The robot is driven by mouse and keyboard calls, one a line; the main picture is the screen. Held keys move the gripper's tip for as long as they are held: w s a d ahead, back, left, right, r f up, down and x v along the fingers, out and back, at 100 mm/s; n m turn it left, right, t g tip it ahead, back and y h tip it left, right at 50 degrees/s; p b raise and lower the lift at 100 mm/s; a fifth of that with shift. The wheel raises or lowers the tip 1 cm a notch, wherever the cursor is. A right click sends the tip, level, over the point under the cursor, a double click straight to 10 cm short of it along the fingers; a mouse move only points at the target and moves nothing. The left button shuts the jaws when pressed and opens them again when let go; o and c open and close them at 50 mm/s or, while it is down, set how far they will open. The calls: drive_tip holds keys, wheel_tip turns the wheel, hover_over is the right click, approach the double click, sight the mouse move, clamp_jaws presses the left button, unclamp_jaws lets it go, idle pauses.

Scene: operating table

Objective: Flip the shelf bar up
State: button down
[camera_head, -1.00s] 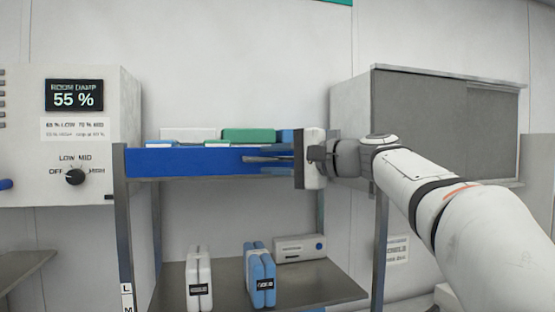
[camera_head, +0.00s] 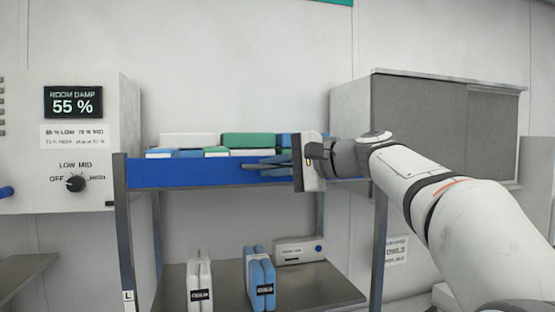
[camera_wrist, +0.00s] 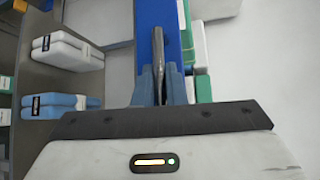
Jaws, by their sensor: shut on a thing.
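The shelf bar (camera_head: 195,174) is a long blue strip along the front of the upper shelf, between two metal posts. It also shows in the wrist view as an upright blue band (camera_wrist: 146,45). My gripper (camera_head: 262,165) reaches in from the right at the bar's right part. In the wrist view its fingers (camera_wrist: 161,85) are shut around a grey metal piece at the bar, partly hidden between them. White, green and blue packs (camera_head: 250,140) show on the shelf above and behind the bar's top edge.
The lower shelf (camera_head: 220,300) holds white packs (camera_head: 200,275), blue packs (camera_head: 260,278) and a grey box (camera_head: 300,250). A control panel (camera_head: 70,140) stands left. A grey cabinet (camera_head: 440,125) is behind my arm.

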drive_tip(key=c, duration=1.5)
unclamp_jaws()
drive_tip(key=b+v, duration=0.2)
drive_tip(key=v, duration=0.5)
drive_tip(key=shift+s+d+r+b, duration=0.15)
drive_tip(key=shift+s+d+b, duration=0.1)
drive_tip(key=shift+d+b, duration=0.1)
